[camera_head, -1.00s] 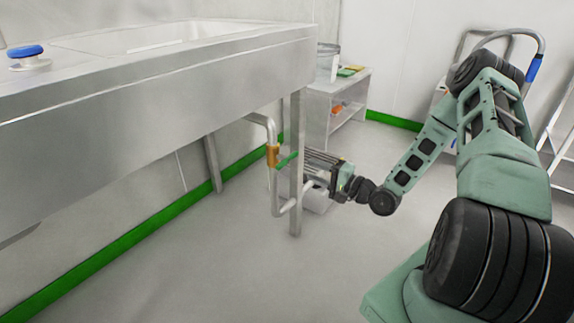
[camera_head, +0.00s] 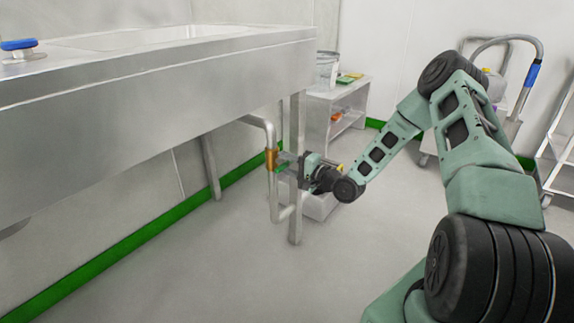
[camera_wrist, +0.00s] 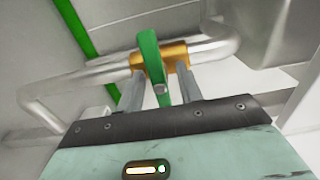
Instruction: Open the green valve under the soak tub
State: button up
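The green valve handle (camera_wrist: 152,65) is a flat lever on a brass valve body (camera_wrist: 176,55) in the wrist view. The valve sits on a steel drain pipe (camera_wrist: 85,80) under the soak tub (camera_head: 170,95). In the head view the brass body (camera_head: 271,158) shows, and only a small green part of the handle (camera_head: 281,168) is visible beside my gripper (camera_head: 286,162). In the wrist view my gripper (camera_wrist: 159,74) is open, one finger on each side of the lever, with gaps visible on both sides. Whether a finger touches the pipe or valve I cannot tell.
A tub leg (camera_head: 295,215) stands close beside my gripper. A pale container (camera_head: 318,206) is on the floor behind it. A low shelf unit (camera_head: 340,105) with a bucket (camera_head: 327,70) stands behind, and a trolley (camera_head: 510,125) at the right. The floor in front is clear.

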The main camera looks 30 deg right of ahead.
grip_shut()
jog(key=n+p, duration=0.1)
jog(key=n, duration=0.2)
jog(key=shift+n+p, duration=0.4)
jog(key=n+p, duration=0.1)
jog(key=n, duration=0.2)
jog(key=shift+n, duration=0.4)
jog(key=n+p, duration=0.1)
jog(key=n, duration=0.9)
jog(key=shift+s+f, duration=0.1)
jog(key=shift+n, duration=0.3)
